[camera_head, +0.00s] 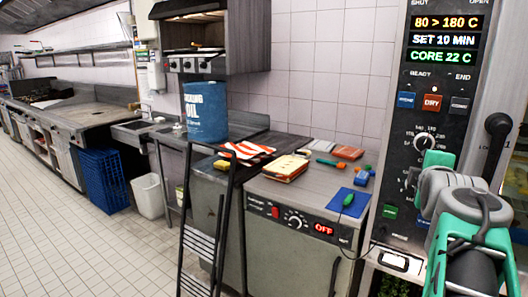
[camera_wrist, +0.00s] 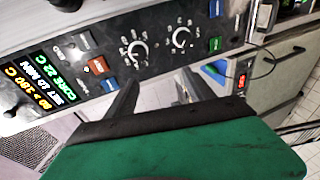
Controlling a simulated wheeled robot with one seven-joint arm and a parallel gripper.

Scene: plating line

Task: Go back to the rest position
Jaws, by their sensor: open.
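My gripper (camera_wrist: 160,83) shows in the wrist view as two dark fingers spread apart beyond a green body, with nothing seen between them. It faces the tall oven's control panel (camera_wrist: 85,62), which carries knobs, coloured buttons and lit text. In the head view my green and grey arm stands at the right edge, in front of the same oven panel (camera_head: 411,98). The panel reads "80 > 180 C", "SET 10 MIN" and "CORE 22 C". My fingertips cannot be made out in the head view.
A blue oil drum (camera_head: 205,110) stands behind. A black rack (camera_head: 204,240) stands in front. Tiled floor (camera_head: 80,250) is clear at left.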

